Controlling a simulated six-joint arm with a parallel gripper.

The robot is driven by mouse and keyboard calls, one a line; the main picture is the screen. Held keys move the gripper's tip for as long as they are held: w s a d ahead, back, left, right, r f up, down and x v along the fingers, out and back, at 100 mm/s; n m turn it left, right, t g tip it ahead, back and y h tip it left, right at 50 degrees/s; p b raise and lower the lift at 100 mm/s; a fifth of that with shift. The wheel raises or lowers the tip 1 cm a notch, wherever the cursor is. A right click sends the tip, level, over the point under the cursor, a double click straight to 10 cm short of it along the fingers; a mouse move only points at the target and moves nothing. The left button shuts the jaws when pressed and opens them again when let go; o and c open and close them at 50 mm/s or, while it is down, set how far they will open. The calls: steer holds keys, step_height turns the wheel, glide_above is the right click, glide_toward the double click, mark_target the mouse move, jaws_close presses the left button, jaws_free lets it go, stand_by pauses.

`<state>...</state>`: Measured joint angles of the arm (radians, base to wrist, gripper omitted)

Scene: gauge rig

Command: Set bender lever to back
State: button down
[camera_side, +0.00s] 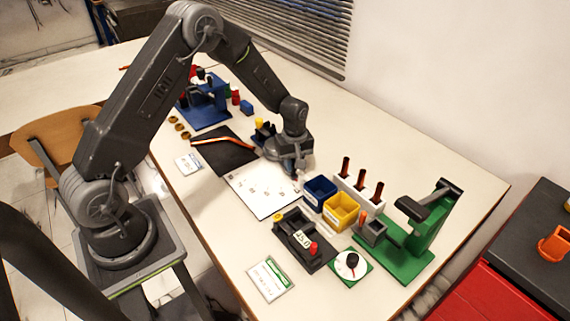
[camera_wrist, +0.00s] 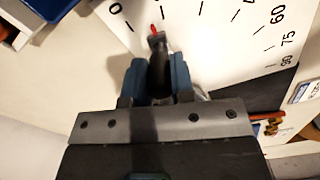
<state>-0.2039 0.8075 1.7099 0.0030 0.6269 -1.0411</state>
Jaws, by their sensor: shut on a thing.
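The bender's white angle plate (camera_side: 258,192) lies flat on the table in the side view. In the wrist view its scale (camera_wrist: 228,45) shows 0 at the upper left and 60, 75 and 90 at the right. The dark bender lever (camera_wrist: 158,62) stands between my fingers, and its red tip points to the scale a little right of the 0. My gripper (camera_wrist: 160,78) is shut on the lever, one blue finger on each side. In the side view my gripper (camera_side: 298,170) is low at the plate's right edge and hides the lever.
A blue bin (camera_side: 319,190) and a yellow bin (camera_side: 341,211) stand close to the right of my gripper. Behind them is a white rack (camera_side: 362,192) with brown-handled tools. A green press (camera_side: 425,228) stands farther right. A black mat (camera_side: 222,152) with a copper tube lies left.

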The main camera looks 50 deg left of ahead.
steer(key=shift+w+d+n, duration=0.1)
steer(key=shift+w+n, duration=0.95)
steer(key=shift+n, duration=0.05)
steer(key=shift+w, duration=0.1)
steer(key=c, duration=1)
jaws_free()
steer(key=shift+o, duration=0.2)
step_height(320, 180, up, 14)
